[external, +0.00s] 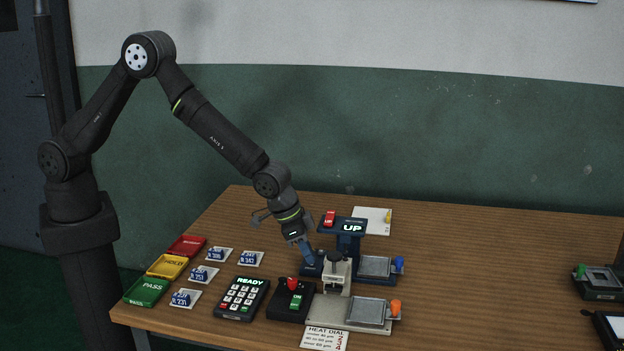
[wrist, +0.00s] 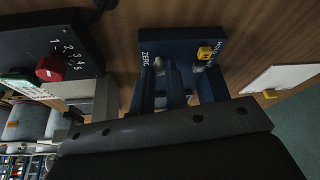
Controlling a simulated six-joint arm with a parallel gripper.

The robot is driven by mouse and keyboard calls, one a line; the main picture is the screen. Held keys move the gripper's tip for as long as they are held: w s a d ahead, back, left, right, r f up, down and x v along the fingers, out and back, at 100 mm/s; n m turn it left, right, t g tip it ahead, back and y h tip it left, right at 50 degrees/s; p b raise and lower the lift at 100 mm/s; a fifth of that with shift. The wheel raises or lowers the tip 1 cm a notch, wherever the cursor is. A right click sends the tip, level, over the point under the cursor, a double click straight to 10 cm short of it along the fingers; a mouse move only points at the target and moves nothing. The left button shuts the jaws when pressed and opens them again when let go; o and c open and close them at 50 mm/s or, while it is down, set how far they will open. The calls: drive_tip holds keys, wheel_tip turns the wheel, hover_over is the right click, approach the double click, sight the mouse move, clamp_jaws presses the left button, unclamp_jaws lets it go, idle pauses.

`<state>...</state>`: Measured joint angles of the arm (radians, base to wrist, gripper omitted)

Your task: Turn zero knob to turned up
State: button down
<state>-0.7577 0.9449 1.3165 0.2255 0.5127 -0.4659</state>
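The blue device (external: 348,226) has an upright post with a display reading UP and a low blue base. In the wrist view its blue panel (wrist: 205,50) has a ZERO label and a small grey knob (wrist: 158,66) beside it. My gripper (external: 308,258) points down at the left end of the base. In the wrist view my gripper's fingers (wrist: 162,88) are close together, with a narrow gap, right at the grey knob. I cannot tell whether they touch it. The knob is hidden in the external view.
A grey-and-white device (external: 338,274) stands close in front of my gripper. A black box with a red knob (external: 292,284), a keypad reading READY (external: 242,298) and several blue-and-white cards (external: 219,254) lie nearby. The table's right middle (external: 490,265) is clear.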

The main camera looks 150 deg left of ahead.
drive_tip(key=shift+m, duration=0.3)
drive_tip(key=shift+s+a+m+t+h, duration=0.15)
drive_tip(key=shift+m+t+h, duration=0.25)
drive_tip(key=shift+m, duration=0.8)
drive_tip(key=shift+s+a+m+t+h, duration=0.1)
drive_tip(key=shift+m+t+h, duration=0.2)
drive_tip(key=shift+m, duration=0.75)
drive_tip(key=shift+m+t+h, duration=0.1)
drive_tip(key=shift+m+h, duration=0.3)
drive_tip(key=shift+m, duration=0.65)
drive_tip(key=c, duration=1.4)
unclamp_jaws()
drive_tip(key=shift+c, duration=0.2)
drive_tip(key=v, duration=1.7)
drive_tip(key=shift+s+r, duration=0.15)
drive_tip(key=shift+s, duration=0.05)
